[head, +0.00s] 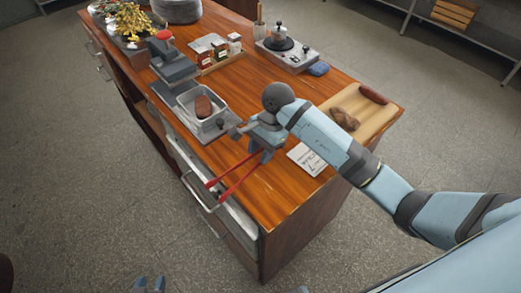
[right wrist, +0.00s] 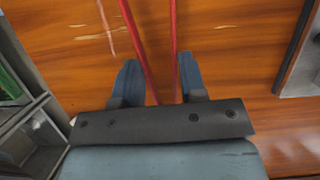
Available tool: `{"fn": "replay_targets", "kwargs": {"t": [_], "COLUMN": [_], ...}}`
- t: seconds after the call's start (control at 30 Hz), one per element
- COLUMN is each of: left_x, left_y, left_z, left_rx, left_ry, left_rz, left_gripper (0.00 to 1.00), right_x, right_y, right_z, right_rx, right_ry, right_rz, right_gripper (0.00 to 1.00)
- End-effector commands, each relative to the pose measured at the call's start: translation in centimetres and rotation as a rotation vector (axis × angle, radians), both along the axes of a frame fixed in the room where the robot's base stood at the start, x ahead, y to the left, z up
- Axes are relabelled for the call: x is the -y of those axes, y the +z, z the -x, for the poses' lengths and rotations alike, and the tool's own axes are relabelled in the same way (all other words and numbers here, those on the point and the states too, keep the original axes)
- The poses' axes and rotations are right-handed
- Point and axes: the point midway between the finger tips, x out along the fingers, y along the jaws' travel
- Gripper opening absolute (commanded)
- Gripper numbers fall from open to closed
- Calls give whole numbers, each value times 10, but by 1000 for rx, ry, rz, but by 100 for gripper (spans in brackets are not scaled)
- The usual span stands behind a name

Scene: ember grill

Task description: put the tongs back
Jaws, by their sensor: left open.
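The red tongs (head: 238,174) are between the fingers of my right gripper (head: 262,155) in the head view. Their two red arms slant down to the left, over the table's front edge and the drawer side. In the right wrist view the blue fingers (right wrist: 160,82) press on the outer sides of the two red arms of the tongs (right wrist: 139,50). The far ends of the tongs are outside that view. My left gripper (head: 149,284) shows only its fingertips at the bottom edge of the head view, apart and empty, away from the table.
A drawer with a metal handle (head: 203,194) stands at the table's front. A tray with a brown block (head: 203,106), a white card (head: 307,159), a cutting board (head: 376,112), a jar rack (head: 220,62) and a grinder scale (head: 287,53) lie on the wooden table (head: 280,200).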

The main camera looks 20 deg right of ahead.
Motion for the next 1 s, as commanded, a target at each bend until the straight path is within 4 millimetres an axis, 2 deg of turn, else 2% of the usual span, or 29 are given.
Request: {"fn": "replay_targets", "kwargs": {"t": [0.33, 0.47, 0.83, 1.0], "left_x": [0, 0, 0, 0], "left_y": [0, 1, 3, -3], "left_z": [-1, -1, -1, -1], "left_rx": [4, 5, 6, 6], "left_ry": [1, 1, 1, 1], "left_rz": [1, 1, 1, 1], "left_gripper": [43, 43, 43, 43], "right_x": [1, 0, 1, 11], "right_y": [-6, -5, -1, 23], "right_z": [0, 0, -1, -5], "right_rx": [2, 1, 3, 6], "right_ry": [0, 0, -1, 0], "right_rz": [1, 1, 1, 4], "right_gripper": [35, 63, 64, 64]}}
